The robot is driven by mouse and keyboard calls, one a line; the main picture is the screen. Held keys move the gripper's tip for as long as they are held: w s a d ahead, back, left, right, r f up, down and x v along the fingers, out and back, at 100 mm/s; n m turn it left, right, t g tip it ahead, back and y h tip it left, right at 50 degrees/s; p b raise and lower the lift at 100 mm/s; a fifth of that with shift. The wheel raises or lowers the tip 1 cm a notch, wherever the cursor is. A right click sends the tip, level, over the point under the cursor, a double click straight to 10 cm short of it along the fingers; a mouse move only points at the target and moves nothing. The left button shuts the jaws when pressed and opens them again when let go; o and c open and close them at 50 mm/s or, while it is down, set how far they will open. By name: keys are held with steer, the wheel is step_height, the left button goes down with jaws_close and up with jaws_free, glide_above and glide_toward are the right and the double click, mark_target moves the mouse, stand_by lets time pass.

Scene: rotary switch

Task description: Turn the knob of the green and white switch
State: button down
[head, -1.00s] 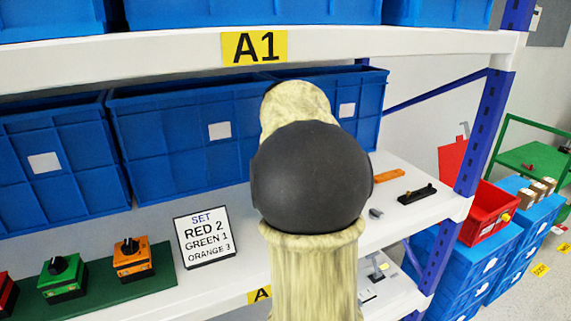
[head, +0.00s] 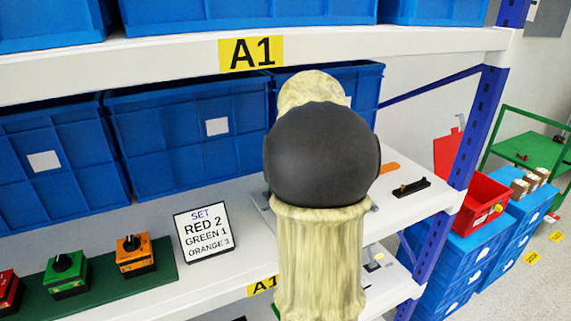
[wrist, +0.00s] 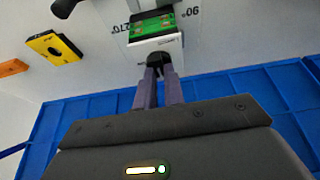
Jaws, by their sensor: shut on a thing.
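The green and white switch (wrist: 154,32) is at the top middle of the wrist view, with a white body and a green face. Its black knob (wrist: 159,59) is between the fingertips of my gripper (wrist: 159,74), which is shut on it. The fingers partly cover the knob, so its exact setting cannot be read. Marks "270" and "90" are printed on the surface beside the switch. In the head view my arm hides the switch and the gripper.
Blue bins (head: 185,140) stand behind along the shelf (head: 409,205). A sign (head: 204,233) reads "SET RED 2 GREEN 1 ORANGE 3". A green switch (head: 66,278) and an orange switch (head: 135,257) sit at left. A yellow and black item (wrist: 54,47) lies near the switch.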

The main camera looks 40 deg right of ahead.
steer(key=c, duration=1.5)
jaws_free()
steer(key=shift+r, duration=0.1)
steer(key=shift+s+r, duration=0.1)
steer(key=shift+r, duration=0.15)
steer(key=shift+v, duration=1.05)
steer(key=s+a, duration=0.1)
steer(key=s, duration=0.3)
steer(key=s+a+b, duration=0.1)
steer(key=s, duration=0.3)
steer(key=s+b, duration=0.1)
steer(key=s, duration=0.2)
steer(key=shift+s+a, duration=0.4)
